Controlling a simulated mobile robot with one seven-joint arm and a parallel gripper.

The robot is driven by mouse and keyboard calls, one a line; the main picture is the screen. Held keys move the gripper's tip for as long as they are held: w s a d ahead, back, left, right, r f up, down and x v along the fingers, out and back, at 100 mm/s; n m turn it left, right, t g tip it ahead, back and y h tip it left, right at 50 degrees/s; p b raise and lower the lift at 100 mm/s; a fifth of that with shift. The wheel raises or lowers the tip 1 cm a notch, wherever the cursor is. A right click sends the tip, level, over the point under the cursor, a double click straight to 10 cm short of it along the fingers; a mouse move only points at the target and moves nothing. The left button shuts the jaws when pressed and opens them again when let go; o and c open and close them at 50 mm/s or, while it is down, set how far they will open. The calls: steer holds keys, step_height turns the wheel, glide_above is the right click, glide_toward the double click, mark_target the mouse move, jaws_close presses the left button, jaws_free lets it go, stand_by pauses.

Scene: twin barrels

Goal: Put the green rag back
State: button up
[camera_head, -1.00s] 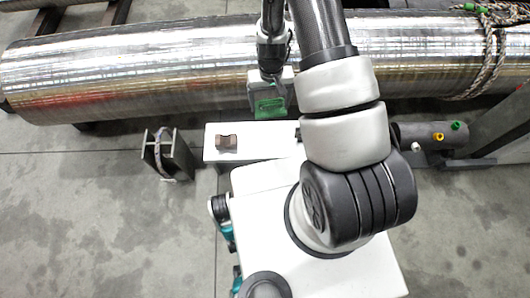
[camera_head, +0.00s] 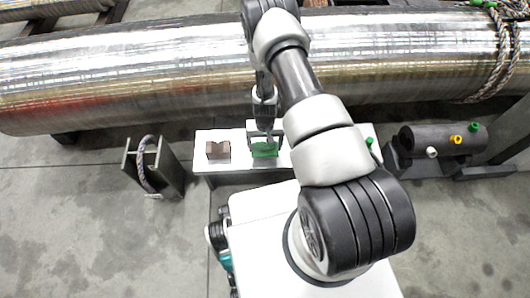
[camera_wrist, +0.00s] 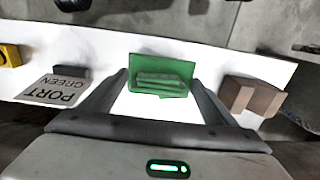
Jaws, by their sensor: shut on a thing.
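The green rag (camera_head: 265,149) is a flat green piece with a raised ridge, in my gripper (camera_head: 265,139) in the head view. In the wrist view the rag (camera_wrist: 160,73) sits between the fingertips of my gripper (camera_wrist: 160,82), which is shut on it. The rag is over the white shelf (camera_head: 203,136), to the right of a brown notched block (camera_head: 218,150). I cannot tell whether the rag touches the shelf.
A large shiny metal barrel (camera_head: 150,72) runs behind the shelf. A grey bracket with a rope loop (camera_head: 153,167) stands on the floor at left. A dark cylinder with coloured plugs (camera_head: 440,140) lies at right. A yellow piece (camera_wrist: 10,55) shows at the wrist view's left edge.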

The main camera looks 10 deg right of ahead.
mark_target(265, 150)
steer(key=shift+f+b, duration=0.6)
steer(key=shift+f, duration=1.4)
steer(key=o, duration=0.9)
steer(key=shift+f, duration=0.15)
